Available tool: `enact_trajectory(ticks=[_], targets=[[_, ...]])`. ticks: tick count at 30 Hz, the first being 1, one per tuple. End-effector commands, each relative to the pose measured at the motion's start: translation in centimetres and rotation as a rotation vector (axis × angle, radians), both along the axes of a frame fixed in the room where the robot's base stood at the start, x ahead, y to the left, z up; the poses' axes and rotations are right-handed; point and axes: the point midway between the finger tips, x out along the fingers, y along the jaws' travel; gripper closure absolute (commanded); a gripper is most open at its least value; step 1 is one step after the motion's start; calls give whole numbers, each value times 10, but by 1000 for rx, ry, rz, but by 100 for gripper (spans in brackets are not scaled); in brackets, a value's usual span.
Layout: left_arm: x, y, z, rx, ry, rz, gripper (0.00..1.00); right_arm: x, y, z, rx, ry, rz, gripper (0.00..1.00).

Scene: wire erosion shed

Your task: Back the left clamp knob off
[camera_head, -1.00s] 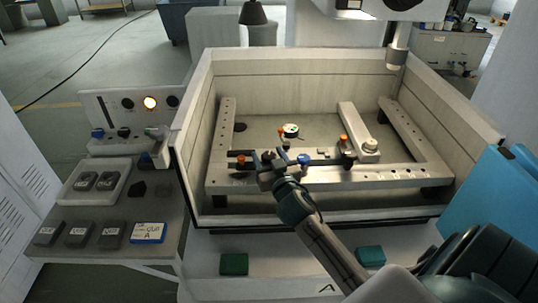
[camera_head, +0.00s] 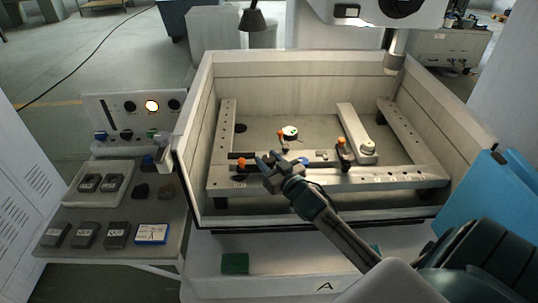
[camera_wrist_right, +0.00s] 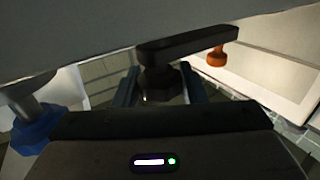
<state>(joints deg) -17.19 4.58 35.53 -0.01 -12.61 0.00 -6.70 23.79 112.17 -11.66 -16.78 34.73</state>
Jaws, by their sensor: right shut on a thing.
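The left clamp is a black bar (camera_head: 238,155) on the front rail of the fixture, with an orange knob (camera_head: 241,163) at its left end. A blue knob (camera_head: 303,160) sits to its right. My right gripper (camera_head: 272,162) is at the clamp, between the orange and blue knobs. In the right wrist view, its fingers are on both sides of a dark clamp knob (camera_wrist_right: 160,84) beneath the black bar (camera_wrist_right: 190,43). The gripper is shut on this knob. The orange knob (camera_wrist_right: 216,56) and blue knob (camera_wrist_right: 36,130) flank it there. My left gripper is out of view.
The pale tank walls (camera_head: 185,165) surround the fixture. A second clamp with an orange knob (camera_head: 342,143) stands to the right, and a machine head (camera_head: 395,58) hangs above the back right. A side table with several dark blocks and a label card (camera_head: 151,234) is at left.

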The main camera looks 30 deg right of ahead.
Motion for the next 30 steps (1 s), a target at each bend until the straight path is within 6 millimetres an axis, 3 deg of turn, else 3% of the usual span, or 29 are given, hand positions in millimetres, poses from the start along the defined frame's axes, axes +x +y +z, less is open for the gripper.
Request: enact_trajectory(ticks=[12, 13, 16, 25, 30], targets=[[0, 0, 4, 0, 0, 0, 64, 0, -1, 0, 3, -4, 24, 85], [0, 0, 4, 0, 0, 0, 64, 0, -1, 0, 3, -4, 24, 58], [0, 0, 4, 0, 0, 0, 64, 0, -1, 0, 3, -4, 24, 42], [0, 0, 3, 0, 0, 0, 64, -2, -1, 0, 2, -3, 23, 42], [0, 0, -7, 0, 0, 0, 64, -17, -1, -4, -2, -1, 25, 42]])
